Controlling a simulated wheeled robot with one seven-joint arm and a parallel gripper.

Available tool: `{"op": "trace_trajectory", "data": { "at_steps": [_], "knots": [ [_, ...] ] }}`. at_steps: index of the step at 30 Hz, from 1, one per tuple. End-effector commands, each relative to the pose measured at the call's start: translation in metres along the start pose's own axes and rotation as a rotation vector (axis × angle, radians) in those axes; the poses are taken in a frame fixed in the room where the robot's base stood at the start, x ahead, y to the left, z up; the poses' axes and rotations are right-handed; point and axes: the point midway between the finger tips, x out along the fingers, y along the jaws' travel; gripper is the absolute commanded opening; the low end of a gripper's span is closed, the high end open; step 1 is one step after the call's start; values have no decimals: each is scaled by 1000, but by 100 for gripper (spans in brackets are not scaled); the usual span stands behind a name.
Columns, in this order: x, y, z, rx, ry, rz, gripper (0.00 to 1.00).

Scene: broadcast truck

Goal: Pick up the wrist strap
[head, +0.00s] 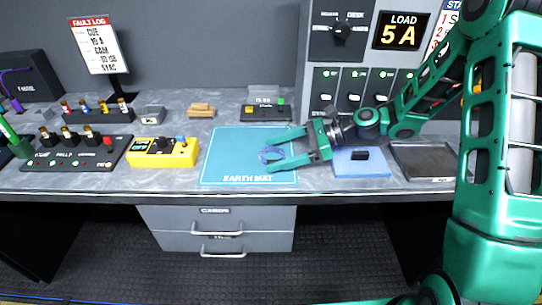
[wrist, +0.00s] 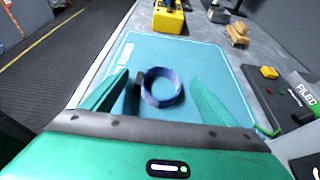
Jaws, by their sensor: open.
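The wrist strap is a blue ring (head: 271,154) on the teal earth mat (head: 222,165) on the bench. It also shows in the wrist view (wrist: 163,87), with a small dark block at its left side. My green gripper (head: 272,152) is open, its two fingers pointing left in the head view with the strap near the fingertips. In the wrist view the strap appears between the two spread fingers of my gripper (wrist: 162,90), close to the left one. I cannot tell whether that finger touches it. Nothing is gripped.
A yellow box (head: 163,153) stands left of the mat, and a dark switch panel (head: 75,155) farther left. A blue pad (head: 361,168) with a black piece and a dark tray (head: 423,162) lie right.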

Motion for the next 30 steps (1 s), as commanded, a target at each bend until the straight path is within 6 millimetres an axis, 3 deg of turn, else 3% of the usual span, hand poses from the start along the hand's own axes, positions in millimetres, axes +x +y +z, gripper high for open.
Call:
{"op": "trace_trajectory", "data": {
  "at_steps": [1, 6, 7, 20, 28, 30],
  "knots": [
    [0, 0, 0, 0, 0, 0, 80],
    [0, 0, 0, 0, 0, 0, 39],
    [0, 0, 0, 0, 0, 0, 36],
    [-3, 0, 6, -3, 0, -1, 36],
    [-17, 1, 42, -6, 1, -2, 36],
    [-8, 16, 55, -4, 0, 2, 36]
  ]
}}
